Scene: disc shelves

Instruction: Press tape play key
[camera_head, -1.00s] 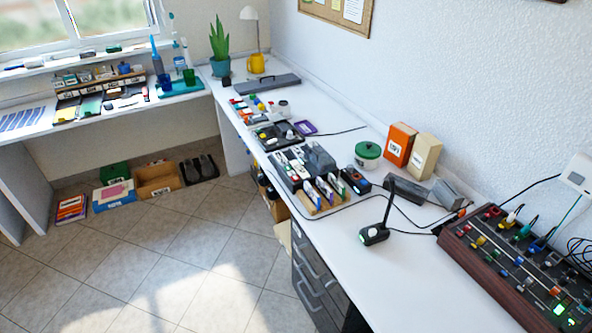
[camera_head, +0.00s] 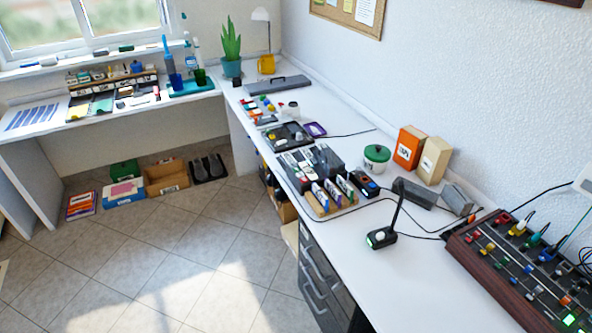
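I cannot make out a tape play key, and no device is clearly a tape player at this size. A small dark device with red and blue parts (camera_head: 365,185) lies on the long desk, near its middle. A black tray-like unit (camera_head: 286,135) with small items sits farther back on the same desk. A mixing console (camera_head: 521,268) with coloured knobs and wooden sides stands at the right front. Neither of my grippers is in view.
The white desk (camera_head: 430,285) has bare room left of the console. A desk microphone (camera_head: 382,238) stands there, with cables nearby. A green-lidded pot (camera_head: 377,158), an orange box (camera_head: 408,147) and a beige box (camera_head: 433,160) stand by the wall. The tiled floor (camera_head: 180,255) is largely open.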

